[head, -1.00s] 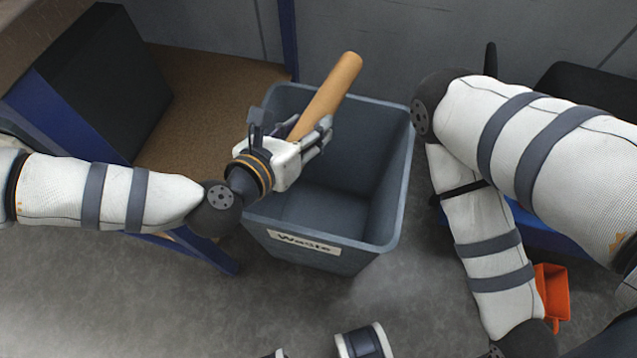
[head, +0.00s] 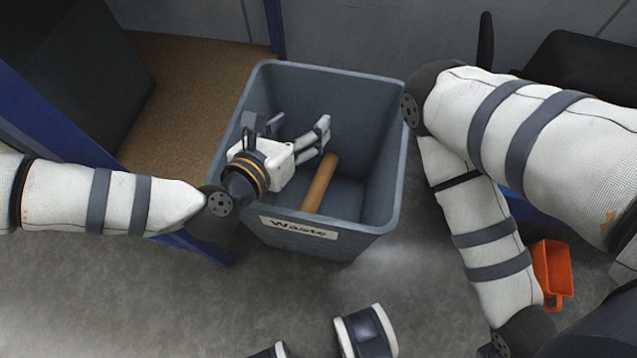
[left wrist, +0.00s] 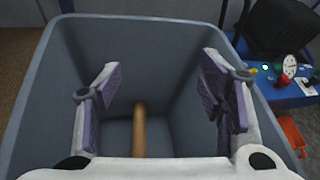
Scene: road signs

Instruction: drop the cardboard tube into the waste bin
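The brown cardboard tube (head: 319,184) is inside the grey waste bin (head: 392,195), low down and leaning or lying near the middle. It also shows in the left wrist view (left wrist: 139,130), below and between the fingers, apart from them. The bin carries a "Waste" label on its front. My left gripper (head: 296,128) is open and empty above the bin's opening; its fingers are spread wide in the left wrist view (left wrist: 165,90). My right gripper is not in view; only the right arm shows.
A brown board surface (head: 190,90) with a dark box (head: 80,85) lies left of the bin, with a blue post behind. An orange container (head: 551,268) is on the right. A blue surface with small items (left wrist: 290,85) shows in the left wrist view.

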